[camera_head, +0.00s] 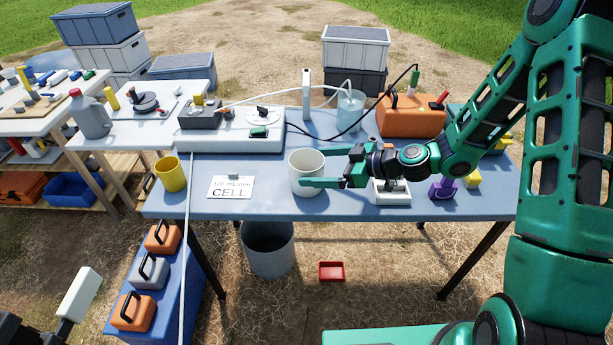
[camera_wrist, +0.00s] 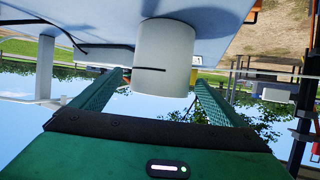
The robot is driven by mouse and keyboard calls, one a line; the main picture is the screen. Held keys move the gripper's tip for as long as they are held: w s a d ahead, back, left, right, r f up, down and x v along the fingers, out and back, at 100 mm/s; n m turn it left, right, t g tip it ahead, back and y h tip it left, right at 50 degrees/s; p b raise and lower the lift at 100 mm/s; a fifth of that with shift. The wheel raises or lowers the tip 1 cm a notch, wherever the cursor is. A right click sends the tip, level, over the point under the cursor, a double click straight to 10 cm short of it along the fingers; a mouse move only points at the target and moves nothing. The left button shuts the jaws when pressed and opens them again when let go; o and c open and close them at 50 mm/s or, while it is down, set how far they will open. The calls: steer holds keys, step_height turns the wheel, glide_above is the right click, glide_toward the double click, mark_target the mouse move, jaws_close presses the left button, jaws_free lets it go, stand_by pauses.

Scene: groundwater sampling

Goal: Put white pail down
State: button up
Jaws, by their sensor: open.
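The white pail (camera_head: 306,174) stands upright on the blue table (camera_head: 250,208), near its front edge, right of the card marked CELL. My gripper (camera_head: 328,168) is at the pail's right side, with its fingers reaching toward and along the pail. In the wrist view the pail (camera_wrist: 163,58) appears inverted, hanging from the blue tabletop, between the two green fingers of my gripper (camera_wrist: 160,92). The fingers are spread with a visible gap to the pail on the right. The pail's far side is hidden.
A yellow cup (camera_head: 170,174) and the CELL card (camera_head: 236,187) are left of the pail. Behind are a white flow unit (camera_head: 232,136), a clear beaker (camera_head: 350,112) and an orange case (camera_head: 410,115). A purple item (camera_head: 443,188) sits right. A grey bin (camera_head: 268,250) stands below.

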mark_target(307, 166)
steer(key=x, duration=0.4)
steer(key=shift+a, duration=0.2)
steer(key=c, duration=1.3)
steer(key=shift+r, duration=0.15)
